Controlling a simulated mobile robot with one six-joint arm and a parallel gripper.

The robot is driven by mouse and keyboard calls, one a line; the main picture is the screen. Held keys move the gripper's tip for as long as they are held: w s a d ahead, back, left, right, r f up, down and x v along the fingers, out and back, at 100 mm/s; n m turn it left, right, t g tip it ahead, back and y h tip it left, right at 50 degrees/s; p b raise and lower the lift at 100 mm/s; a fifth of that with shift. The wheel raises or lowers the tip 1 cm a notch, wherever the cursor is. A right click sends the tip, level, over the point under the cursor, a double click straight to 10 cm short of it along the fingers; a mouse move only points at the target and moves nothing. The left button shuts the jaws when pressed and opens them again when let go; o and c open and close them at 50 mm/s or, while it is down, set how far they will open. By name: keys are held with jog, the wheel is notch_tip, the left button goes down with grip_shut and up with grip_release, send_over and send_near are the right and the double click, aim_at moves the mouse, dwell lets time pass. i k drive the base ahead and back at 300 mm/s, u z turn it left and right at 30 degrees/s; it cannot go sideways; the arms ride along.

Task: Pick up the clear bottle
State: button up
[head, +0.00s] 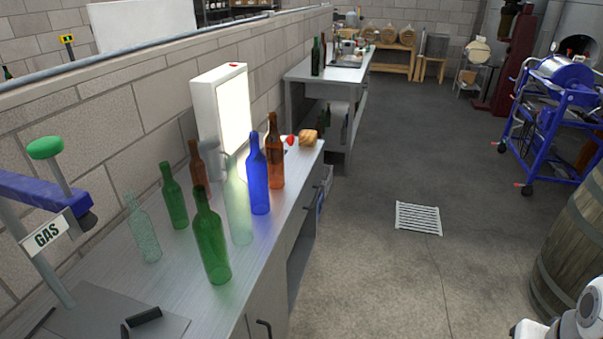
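A clear, pale see-through bottle (238,212) stands upright on the grey workbench (185,270), in the middle of a group of bottles. Its upper part is faint against the lit white panel behind. A second colourless bottle (145,235), speckled and slightly greenish, stands further left. A green bottle (212,245) stands close in front of the clear one, and a blue bottle (258,180) stands just behind it to the right. My gripper is not in view; only a white part of my arm shows at the bottom right corner.
Another green bottle (173,198) and brown bottles (275,155) (198,168) stand nearby. A lit panel (222,110) stands against the wall. A gas valve (46,148) is at left. A barrel (575,245) and blue cart (560,100) are at right. The floor between is open, with a drain grate (418,218).

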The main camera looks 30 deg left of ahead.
aim_at(235, 192)
jog(key=u, duration=0.75)
jog(key=i, duration=1.1)
jog(key=u, duration=0.75)
jog(key=k, duration=0.8)
jog(key=u, duration=0.1)
jog(key=i, duration=0.9)
jog(key=z, duration=0.05)
